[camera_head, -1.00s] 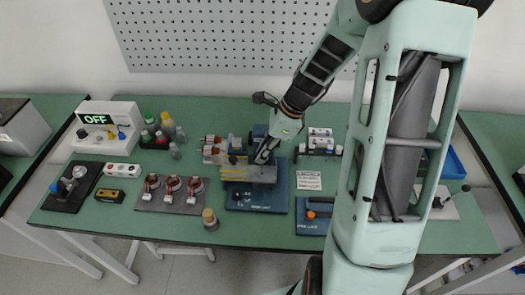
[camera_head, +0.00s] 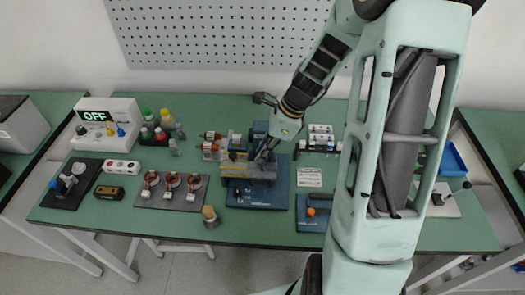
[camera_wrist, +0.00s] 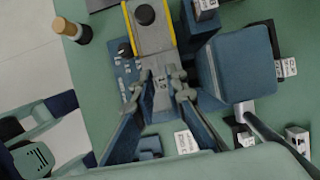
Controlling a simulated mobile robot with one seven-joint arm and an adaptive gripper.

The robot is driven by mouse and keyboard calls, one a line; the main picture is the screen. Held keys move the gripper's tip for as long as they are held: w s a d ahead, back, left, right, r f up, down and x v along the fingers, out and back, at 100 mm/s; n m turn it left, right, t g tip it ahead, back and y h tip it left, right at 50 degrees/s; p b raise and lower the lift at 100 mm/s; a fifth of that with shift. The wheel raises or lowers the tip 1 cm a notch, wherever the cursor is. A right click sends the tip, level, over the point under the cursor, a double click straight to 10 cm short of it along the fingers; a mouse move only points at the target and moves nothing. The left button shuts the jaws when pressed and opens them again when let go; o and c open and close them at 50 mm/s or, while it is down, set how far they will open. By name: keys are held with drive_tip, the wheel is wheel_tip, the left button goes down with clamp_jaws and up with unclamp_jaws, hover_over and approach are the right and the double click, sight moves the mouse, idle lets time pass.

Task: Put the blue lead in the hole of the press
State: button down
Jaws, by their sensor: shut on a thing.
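My gripper (camera_head: 262,158) is over the blue machine in the middle of the bench, which looks like the press (camera_head: 265,197). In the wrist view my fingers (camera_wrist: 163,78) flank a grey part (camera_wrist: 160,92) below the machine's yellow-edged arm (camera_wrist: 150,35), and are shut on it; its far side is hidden. A black round knob (camera_wrist: 145,14) sits on that arm. No blue lead shows in my fingers. A small blue plug (camera_head: 121,132) sits on the front of the white box marked OFF (camera_head: 96,128), left, beside an orange one. I cannot make out the press's hole.
A grey plate with several copper-topped parts (camera_head: 172,205) lies to the left. Capped bottles (camera_head: 150,122) stand behind it. A wooden-topped cylinder (camera_head: 209,212) stands near the front edge. My arm hides part of the right side.

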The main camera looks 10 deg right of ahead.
sight(262, 169)
drive_tip(key=shift+f, duration=0.45)
idle(0.7)
drive_tip(key=shift+f+b, duration=0.9)
drive_tip(key=shift+f, duration=0.05)
drive_tip(key=shift+f, duration=0.15)
drive_tip(key=shift+f+b, duration=0.65)
drive_tip(key=shift+f, duration=0.2)
drive_tip(key=c, duration=1.8)
unclamp_jaws()
drive_tip(key=shift+c, duration=0.2)
drive_tip(key=shift+r, duration=0.15)
